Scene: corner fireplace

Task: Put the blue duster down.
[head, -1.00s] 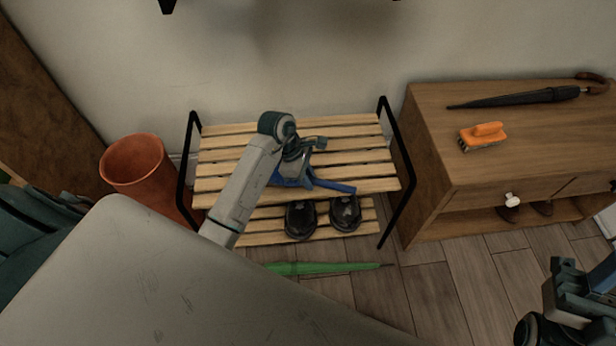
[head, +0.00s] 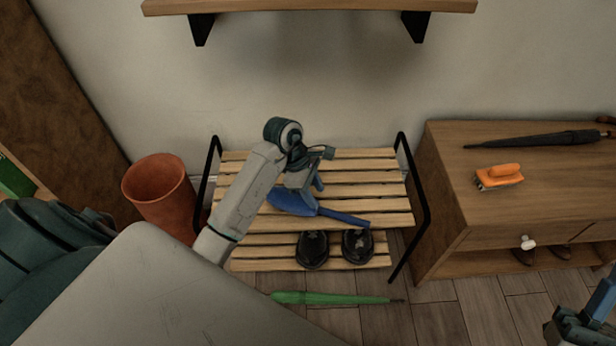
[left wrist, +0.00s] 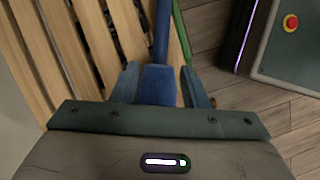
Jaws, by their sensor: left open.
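The blue duster (head: 292,203) lies on the slatted top of the shoe rack (head: 375,166), its handle pointing right toward the front edge. My left gripper (head: 316,184) is low over the rack at the duster. In the left wrist view, the open fingers (left wrist: 160,88) stand on either side of the duster's blue head (left wrist: 158,84), with its handle running away beyond them. Whether the fingers touch it, I cannot tell. My right gripper (head: 583,326) is partly in view at the lower right corner; its jaws are not clear.
Dark shoes (head: 313,250) sit on the lower shelf. A green umbrella (head: 330,298) lies on the floor in front. A terracotta pot (head: 158,190) stands left. The cabinet (head: 450,160) at right bears an orange brush (head: 499,177) and a black umbrella (head: 530,140). A wall shelf (head: 310,7) hangs above.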

